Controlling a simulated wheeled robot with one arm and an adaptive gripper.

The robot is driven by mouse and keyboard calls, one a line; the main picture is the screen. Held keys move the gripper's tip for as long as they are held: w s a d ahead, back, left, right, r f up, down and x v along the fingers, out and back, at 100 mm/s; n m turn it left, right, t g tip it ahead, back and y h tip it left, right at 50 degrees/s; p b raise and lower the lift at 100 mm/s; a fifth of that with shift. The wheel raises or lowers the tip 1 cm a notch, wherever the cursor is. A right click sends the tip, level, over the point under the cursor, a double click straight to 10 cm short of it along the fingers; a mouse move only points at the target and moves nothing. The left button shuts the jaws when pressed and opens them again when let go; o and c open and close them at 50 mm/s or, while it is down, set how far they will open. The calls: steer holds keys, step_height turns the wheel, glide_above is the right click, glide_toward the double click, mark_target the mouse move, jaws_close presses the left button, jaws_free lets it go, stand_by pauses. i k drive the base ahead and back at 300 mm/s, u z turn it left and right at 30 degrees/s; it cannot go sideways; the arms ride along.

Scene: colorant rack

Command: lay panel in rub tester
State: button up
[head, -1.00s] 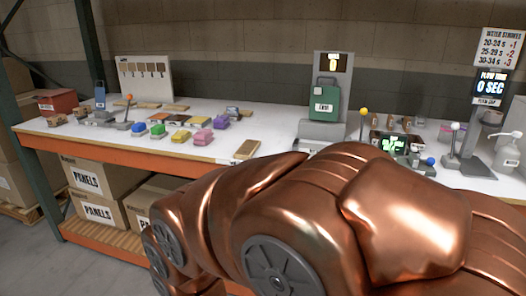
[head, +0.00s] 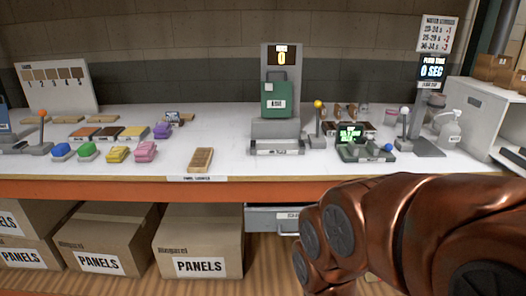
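A tan wooden panel (head: 201,159) lies flat at the table's front edge, left of centre, above a small label too blurred to read surely. What looks like the rub tester (head: 277,128) stands right of it, grey, with an upright back and a display reading 0. A green block with a handle (head: 276,100) sits on the tester, above a low grey bed (head: 277,147) at its front. A lever with a yellow knob (head: 318,105) stands at its right side. My copper arm fills the lower right; my gripper does not show in the head view.
Coloured blocks, such as a pink one (head: 145,151), and small panels stand left of the panel. A device with a green screen (head: 351,134) and a flow stand (head: 429,100) are at the right. Boxes of panels (head: 199,243) are below. The table (head: 222,140) between panel and tester is clear.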

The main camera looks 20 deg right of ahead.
mark_target(277, 146)
steer(key=z, duration=0.3)
steer(key=i, duration=1.15)
steer(key=u, duration=2.15)
